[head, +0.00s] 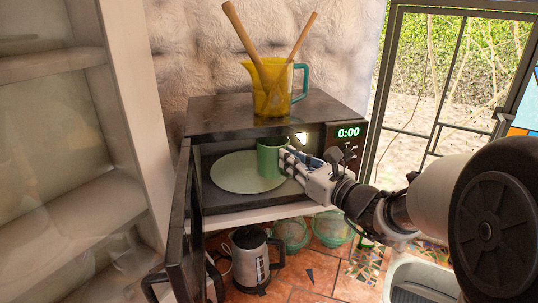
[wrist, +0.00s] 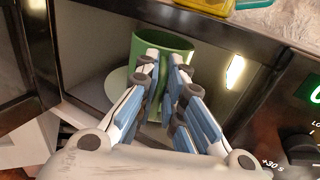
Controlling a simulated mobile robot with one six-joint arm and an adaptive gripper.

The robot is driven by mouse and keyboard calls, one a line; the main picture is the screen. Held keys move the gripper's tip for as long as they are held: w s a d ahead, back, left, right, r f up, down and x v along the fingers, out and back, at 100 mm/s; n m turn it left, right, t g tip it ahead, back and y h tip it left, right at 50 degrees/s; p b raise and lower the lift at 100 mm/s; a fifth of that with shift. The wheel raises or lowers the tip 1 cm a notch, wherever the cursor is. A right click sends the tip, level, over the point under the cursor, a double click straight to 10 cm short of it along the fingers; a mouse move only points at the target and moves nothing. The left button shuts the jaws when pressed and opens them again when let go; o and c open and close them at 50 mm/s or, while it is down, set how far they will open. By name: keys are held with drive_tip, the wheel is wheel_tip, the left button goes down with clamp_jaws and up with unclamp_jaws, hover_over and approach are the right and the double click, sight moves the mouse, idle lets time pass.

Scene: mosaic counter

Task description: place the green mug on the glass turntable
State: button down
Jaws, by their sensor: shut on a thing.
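The green mug (head: 268,160) is upright inside the open microwave, over the right part of the pale round glass turntable (head: 233,176). I cannot tell whether its base touches the plate. My gripper (head: 287,160) reaches in from the right and is shut on the mug's near right side. In the wrist view the mug (wrist: 158,50) stands beyond my gripper (wrist: 163,78), with its fingers close together in front of it. The fingers hide the middle of the mug and whatever they grip. The turntable (wrist: 118,88) shows to the left of the mug.
The microwave door (head: 184,225) hangs open at the left. A yellow jug (head: 268,95) with wooden utensils stands on the microwave's top (head: 220,113). The control panel (head: 343,150) is close beside my gripper. A kettle (head: 250,262) and green glass bowls (head: 290,233) sit below.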

sight(275, 141)
drive_tip(key=w+a, duration=0.1)
drive_tip(key=w, duration=0.2)
drive_tip(key=w+a+p, duration=0.1)
drive_tip(key=w, duration=0.2)
drive_tip(key=w+a, duration=0.1)
drive_tip(key=w, duration=0.2)
drive_tip(key=shift+w+r+p, duration=0.15)
drive_tip(key=shift+w+p, duration=0.1)
drive_tip(key=shift+p, duration=0.15)
drive_tip(key=shift+w+f, duration=0.25)
drive_tip(key=shift+f, duration=0.85)
drive_tip(key=shift+s+f, duration=0.1)
drive_tip(key=shift+f, duration=0.45)
wheel_tip(275, 141, down, 3)
drive_tip(key=shift+f+p, duration=0.2)
drive_tip(key=shift+p, duration=0.15)
drive_tip(key=shift+w+f, duration=0.2)
drive_tip(key=shift+w, duration=0.1)
drive_tip(key=shift+s, duration=0.15)
